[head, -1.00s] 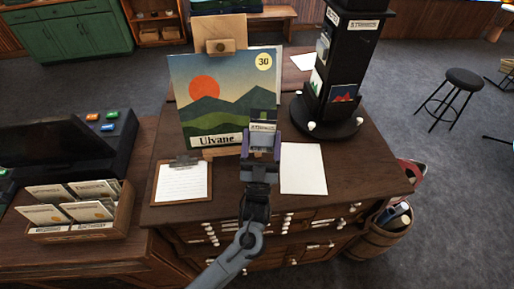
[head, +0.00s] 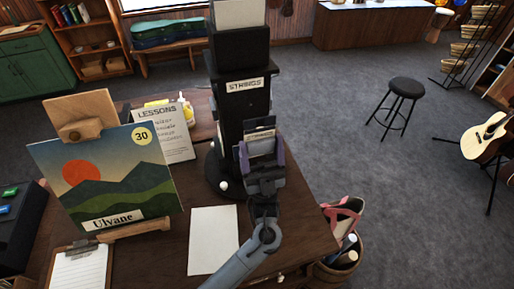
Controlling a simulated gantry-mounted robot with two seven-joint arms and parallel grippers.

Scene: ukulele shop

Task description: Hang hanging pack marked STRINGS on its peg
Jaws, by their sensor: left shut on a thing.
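My left gripper (head: 263,158) is shut on a small dark pack with a pale label strip (head: 261,134), held upright. The lettering on the pack is too small to read surely. The pack and gripper overlap the lower part of a black display tower (head: 229,125) on the wooden counter. A white sign reading STRINGS (head: 246,84) is on the tower's upper face. The pegs are not clear to see, and the gripper covers part of the tower face. I cannot tell whether the pack touches the tower. My right gripper is not in view.
On the counter (head: 300,235) are a white sheet (head: 213,240), a clipboard (head: 82,268), an Ulvane picture on an easel (head: 107,180) and a LESSONS sign (head: 163,133). A barrel (head: 335,268) stands by the counter's right edge. Open floor lies right, with a stool (head: 402,100).

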